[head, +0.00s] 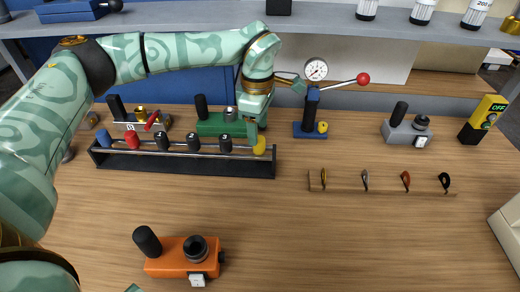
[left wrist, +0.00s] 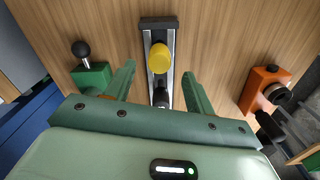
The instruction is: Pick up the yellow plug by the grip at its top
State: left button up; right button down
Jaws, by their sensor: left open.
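The yellow plug (head: 259,145) stands at the right end of a long dark rack (head: 185,166). In the left wrist view the yellow plug (left wrist: 159,57) shows its round top, at the far end of the rack's rail. My left gripper (head: 257,128) is at the yellow plug and partly covers it in the head view. In the left wrist view the left gripper (left wrist: 158,69) is open, with one finger to each side of the plug's line and clear gaps between. Nothing is held.
The rack also holds a red plug (head: 132,140) and several black plugs. A green device (head: 212,124) stands close behind the gripper. A stand with a red-knobbed lever (head: 312,115) is to the right. An orange device (head: 182,259) is in front. The table's front middle is clear.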

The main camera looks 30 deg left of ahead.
aim_at(259, 139)
pick_arm(q)
notch_tip(259, 139, down, 5)
jog(key=shift+w+d+f+b, duration=0.1)
jog(key=shift+w+b, duration=0.05)
jog(key=shift+b, duration=1.05)
jog(key=shift+f, duration=0.1)
jog(key=shift+r, duration=0.2)
jog(key=shift+c, duration=0.2)
jog(key=c, duration=1)
